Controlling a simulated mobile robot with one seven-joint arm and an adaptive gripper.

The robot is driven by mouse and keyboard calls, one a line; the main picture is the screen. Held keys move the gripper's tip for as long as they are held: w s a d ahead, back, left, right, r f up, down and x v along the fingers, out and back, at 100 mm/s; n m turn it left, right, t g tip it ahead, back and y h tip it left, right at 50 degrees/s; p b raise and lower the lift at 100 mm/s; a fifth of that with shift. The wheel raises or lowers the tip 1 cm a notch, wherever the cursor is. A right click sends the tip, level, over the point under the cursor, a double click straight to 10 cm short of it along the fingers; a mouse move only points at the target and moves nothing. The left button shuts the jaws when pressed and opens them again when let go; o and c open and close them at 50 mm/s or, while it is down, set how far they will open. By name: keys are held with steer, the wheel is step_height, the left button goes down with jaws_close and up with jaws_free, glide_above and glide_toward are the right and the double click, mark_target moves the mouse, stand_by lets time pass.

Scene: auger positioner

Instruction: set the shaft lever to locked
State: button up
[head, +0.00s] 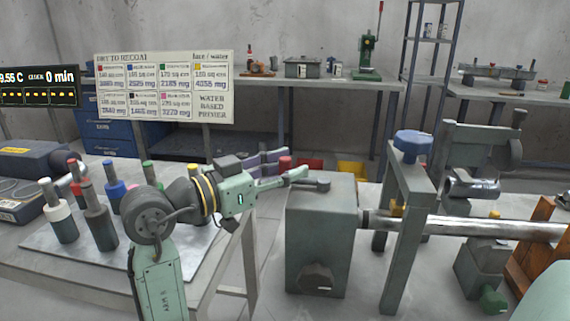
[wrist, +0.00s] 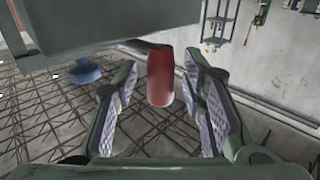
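The shaft lever has a red grip (head: 286,162) and a grey arm that reaches a round pivot (head: 322,185) on top of the grey housing block (head: 322,240). In the wrist view the red grip (wrist: 160,78) hangs between my gripper's two padded fingers, with a gap on each side. My gripper (head: 294,164) is open around the grip, at the upper left of the block; it also shows in the wrist view (wrist: 166,85). In the head view the fingers partly hide the lever arm. I see no locked mark.
A steel shaft (head: 470,227) runs right from the block past a grey post frame with a blue knob (head: 412,143). Several coloured-top bottles stand on a tray (head: 60,242) at left. A sign board (head: 165,87) stands behind. Back benches hold tools.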

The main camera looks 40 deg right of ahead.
steer(key=shift+d, duration=0.1)
steer(key=shift+c, duration=0.4)
jaws_close()
stand_by(0.5)
